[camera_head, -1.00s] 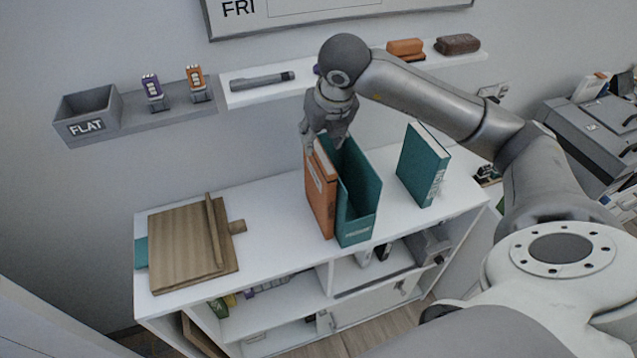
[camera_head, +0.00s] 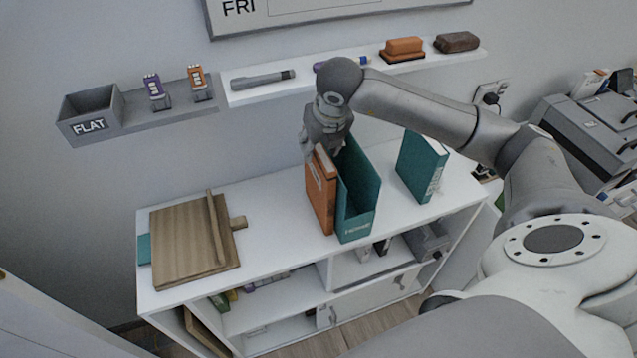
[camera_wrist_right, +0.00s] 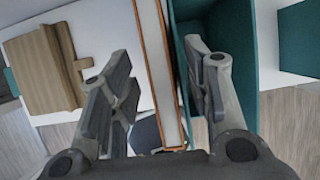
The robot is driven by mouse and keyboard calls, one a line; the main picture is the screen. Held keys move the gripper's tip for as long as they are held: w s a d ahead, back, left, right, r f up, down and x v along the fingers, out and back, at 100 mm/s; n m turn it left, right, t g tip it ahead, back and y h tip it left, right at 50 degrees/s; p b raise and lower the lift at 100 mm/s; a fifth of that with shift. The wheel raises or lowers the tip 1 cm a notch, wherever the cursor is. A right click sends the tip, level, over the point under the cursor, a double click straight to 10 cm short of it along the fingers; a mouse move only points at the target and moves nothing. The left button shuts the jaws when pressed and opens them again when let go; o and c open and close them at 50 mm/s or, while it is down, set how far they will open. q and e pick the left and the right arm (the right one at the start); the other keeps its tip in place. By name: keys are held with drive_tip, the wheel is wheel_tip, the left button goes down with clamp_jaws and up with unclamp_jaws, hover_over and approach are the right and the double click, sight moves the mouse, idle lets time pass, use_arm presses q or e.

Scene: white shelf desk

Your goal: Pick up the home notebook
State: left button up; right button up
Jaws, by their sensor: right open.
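An orange notebook (camera_head: 321,191) stands upright on the white shelf desk, against the left side of a teal file holder (camera_head: 359,225). I cannot read the notebook's label. My right gripper (camera_head: 325,150) is above its top edge, fingers pointing down. In the right wrist view, the gripper (camera_wrist_right: 160,95) is open, with the notebook's pale page edge and orange covers (camera_wrist_right: 163,75) between its fingers. The left finger is apart from the notebook; the right finger overlaps the teal holder's opening (camera_wrist_right: 238,60). I cannot tell whether it touches anything. My left gripper is out of view.
A teal book (camera_head: 421,168) stands to the right on the desk top (camera_head: 275,200). A wooden board (camera_head: 185,245) lies at left over another teal item (camera_head: 144,248). A wall ledge (camera_head: 265,92) holding a grey marker runs behind my arm.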

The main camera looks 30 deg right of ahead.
drive_tip(key=shift+f+b, duration=0.15)
drive_tip(key=shift+b, duration=0.15)
idle(0.4)
clamp_jaws()
idle(0.3)
